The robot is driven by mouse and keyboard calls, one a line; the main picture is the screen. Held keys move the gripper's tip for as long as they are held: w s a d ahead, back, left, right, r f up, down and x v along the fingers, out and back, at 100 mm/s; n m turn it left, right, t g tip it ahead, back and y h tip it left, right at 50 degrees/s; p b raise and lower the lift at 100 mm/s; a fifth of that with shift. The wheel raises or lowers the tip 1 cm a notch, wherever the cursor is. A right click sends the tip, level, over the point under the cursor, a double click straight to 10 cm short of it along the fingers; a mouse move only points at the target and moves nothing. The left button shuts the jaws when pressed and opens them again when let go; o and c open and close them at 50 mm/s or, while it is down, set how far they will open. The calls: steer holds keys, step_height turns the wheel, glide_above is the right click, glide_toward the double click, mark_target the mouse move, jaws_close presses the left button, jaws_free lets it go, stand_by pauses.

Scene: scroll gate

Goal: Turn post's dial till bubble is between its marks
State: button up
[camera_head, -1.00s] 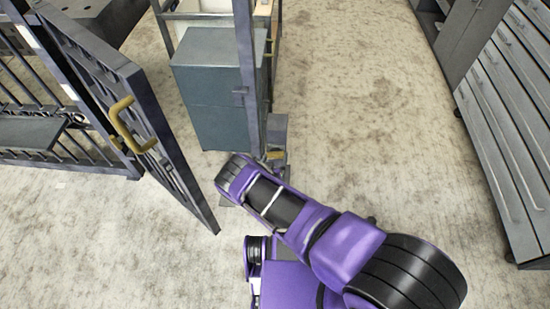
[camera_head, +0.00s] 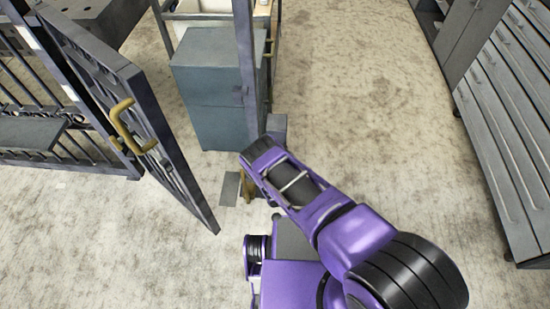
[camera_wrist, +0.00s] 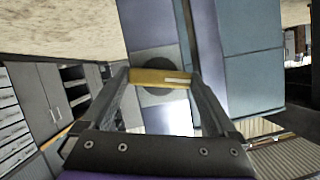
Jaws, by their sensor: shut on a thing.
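In the wrist view my gripper (camera_wrist: 158,80) is shut on a brass-yellow bar, which I take to be the dial's handle (camera_wrist: 147,76). The bar lies level across the picture between the fingertips, with a pale strip on its right half. A dark round disc (camera_wrist: 158,93) shows behind it, on a grey face. In the head view the dark upright post (camera_head: 245,60) stands beyond my wrist, with a small grey box (camera_head: 277,126) low on it.
A barred gate leaf (camera_head: 165,150) with a yellow handle (camera_head: 122,120) stands to the left. A blue-grey cabinet (camera_head: 210,105) is behind the post. Grey drawers (camera_head: 510,120) line the right side. The floor between post and drawers is clear.

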steer(key=shift+d+f+m+t+y, duration=0.1)
steer(key=shift+m+t+y, duration=0.3)
steer(key=shift+m+y, duration=0.9)
steer(key=shift+d+m+t+y, duration=0.1)
steer(key=shift+m+t+y, duration=0.4)
steer(key=shift+m, duration=1.5)
steer(key=shift+w, duration=0.1)
steer(key=o, duration=1)
steer(key=shift+s, duration=0.2)
